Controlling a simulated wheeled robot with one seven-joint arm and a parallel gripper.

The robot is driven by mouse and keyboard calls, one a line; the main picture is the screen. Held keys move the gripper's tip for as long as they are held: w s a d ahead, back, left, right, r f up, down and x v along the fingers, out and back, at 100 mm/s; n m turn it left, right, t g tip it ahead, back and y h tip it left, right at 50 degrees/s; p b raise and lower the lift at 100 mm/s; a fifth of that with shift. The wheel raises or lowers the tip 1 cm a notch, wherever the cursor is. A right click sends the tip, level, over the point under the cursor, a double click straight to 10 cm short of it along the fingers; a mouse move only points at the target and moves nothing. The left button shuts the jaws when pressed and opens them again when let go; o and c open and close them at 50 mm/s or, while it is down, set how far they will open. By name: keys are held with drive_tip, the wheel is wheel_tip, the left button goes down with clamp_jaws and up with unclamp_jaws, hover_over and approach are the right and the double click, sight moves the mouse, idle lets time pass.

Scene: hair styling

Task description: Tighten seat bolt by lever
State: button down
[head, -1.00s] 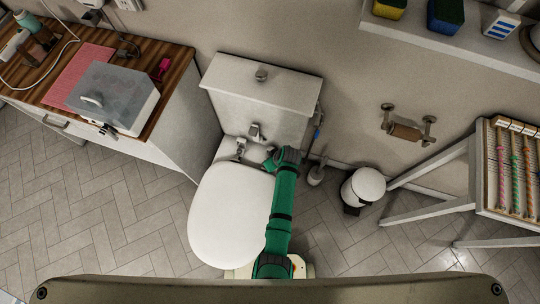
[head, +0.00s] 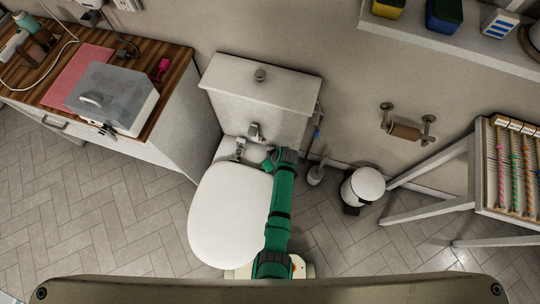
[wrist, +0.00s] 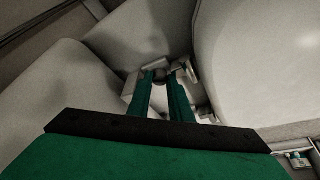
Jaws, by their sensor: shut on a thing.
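The toilet has a closed white seat lid (head: 228,215) and a white cistern (head: 262,92) behind it. A metal hinge fitting (head: 240,148) shows at the left rear of the seat, and another metal fitting (head: 255,132) stands farther back. My gripper (head: 270,162) is low at the right rear of the seat, partly hidden by my green arm. In the wrist view, its green fingers (wrist: 161,76) are shut on a small grey piece that looks like the bolt lever (wrist: 160,74). The bolt itself is mostly hidden. The pale lid (wrist: 265,60) fills the right of that view.
A toilet brush (head: 315,175) and a white bin (head: 363,187) stand right of the toilet. A paper holder (head: 405,130) is on the wall. A wooden-topped cabinet (head: 172,75) is at left, a rack (head: 510,165) at right. Tiled floor is free on the left.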

drive_tip(key=shift+a, duration=0.1)
drive_tip(key=m, duration=0.3)
drive_tip(key=shift+s+a+t+h, duration=0.1)
drive_tip(key=shift+a+t+h, duration=0.1)
drive_tip(key=shift+t+h, duration=0.15)
drive_tip(key=m+h, duration=0.1)
drive_tip(key=m, duration=0.2)
drive_tip(key=shift+a+m+h, duration=0.1)
drive_tip(key=shift+m+h, duration=0.25)
drive_tip(key=shift+m, duration=0.05)
drive_tip(key=m+h, duration=0.1)
drive_tip(key=m, duration=0.2)
drive_tip(key=shift+a+m, duration=0.15)
drive_tip(key=shift+m, duration=0.15)
drive_tip(key=shift+w+r+m+h, duration=0.15)
drive_tip(key=shift+m+h, duration=0.25)
drive_tip(key=shift+m, duration=0.5)
drive_tip(key=shift+w+f+m+h, duration=0.1)
drive_tip(key=shift+m+h, duration=0.3)
drive_tip(key=shift+m, duration=0.5)
drive_tip(key=c, duration=1.9)
unclamp_jaws()
drive_tip(key=shift+o, duration=0.2)
drive_tip(key=shift+s+a, duration=0.1)
